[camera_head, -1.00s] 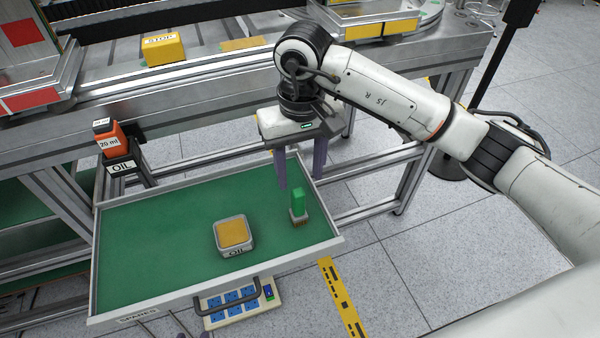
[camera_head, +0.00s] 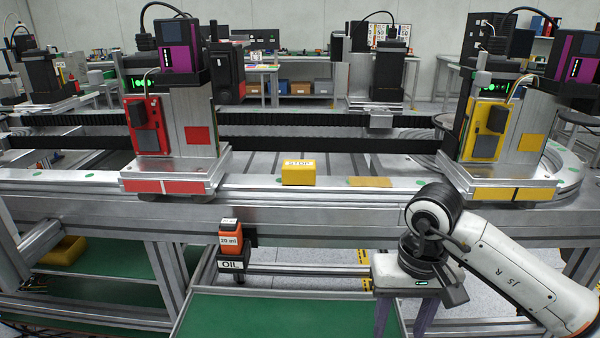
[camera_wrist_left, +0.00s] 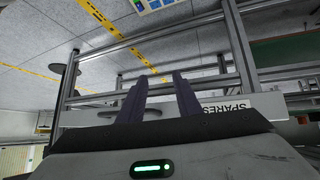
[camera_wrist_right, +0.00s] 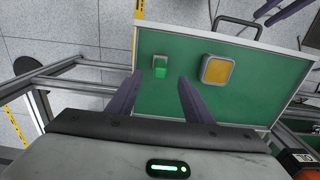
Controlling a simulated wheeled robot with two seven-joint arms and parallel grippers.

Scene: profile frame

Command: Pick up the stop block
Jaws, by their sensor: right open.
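The yellow stop block (camera_head: 299,173), marked STOP, sits on the metal rail of the line in the head view, between the red and yellow carriages. My right gripper (camera_head: 406,318) points down, to the right of the block and nearer to me, below the rail. It is empty, and its fingers stand apart over the green drawer in the right wrist view (camera_wrist_right: 160,95). My left gripper (camera_wrist_left: 158,90) is outside the head view. Its fingers are apart and empty in the left wrist view. The stop block shows in neither wrist view.
The red carriage (camera_head: 172,185) and the yellow carriage (camera_head: 498,192) flank the block. A flat tan plate (camera_head: 370,182) lies to its right. An orange 20 ml bottle (camera_head: 230,240) stands below the rail.

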